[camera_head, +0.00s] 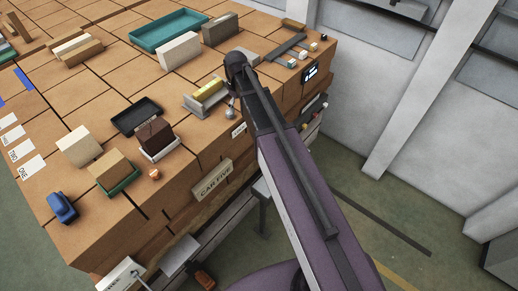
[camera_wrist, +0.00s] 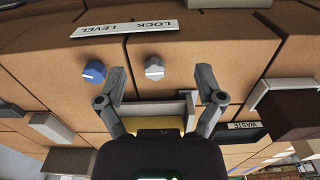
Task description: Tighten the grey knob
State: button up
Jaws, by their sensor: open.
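In the wrist view the grey knob (camera_wrist: 154,68) stands on the brown brick-like surface, below the upside-down word LOCK on a white label strip (camera_wrist: 125,30). My gripper (camera_wrist: 163,78) is open, with one finger on each side of the knob's line. The knob shows between the fingertips, nearer the left finger, and no finger visibly touches it. A blue knob (camera_wrist: 94,72) with a light pointer mark is outside the left finger, near the word LEVEL.
A yellow block (camera_head: 209,89) lies in a grey holder; it also shows below the fingers in the wrist view (camera_wrist: 168,123). A dark tray (camera_head: 136,116), a dark brown block (camera_head: 154,135) and a teal tray (camera_head: 170,30) stand nearby on the brown surface.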

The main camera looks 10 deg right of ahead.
jog(key=s+d+f+m+b, duration=0.2)
jog(key=s+f+b, duration=0.2)
jog(key=s+f, duration=0.1)
jog(key=s+d+f+m+b, duration=0.2)
jog(key=s+f+m+b, duration=0.1)
jog(key=s+f+b, duration=0.2)
jog(key=s, duration=0.2)
jog(key=shift+s+d, duration=0.25)
jog(key=shift+s, duration=0.15)
jog(key=s+d+f+m+b, duration=0.1)
jog(key=s+f+m+b, duration=0.1)
jog(key=s+f+b, duration=0.2)
jog(key=shift+s+d, duration=0.25)
jog(key=shift+s, duration=0.5)
dwell(0.9)
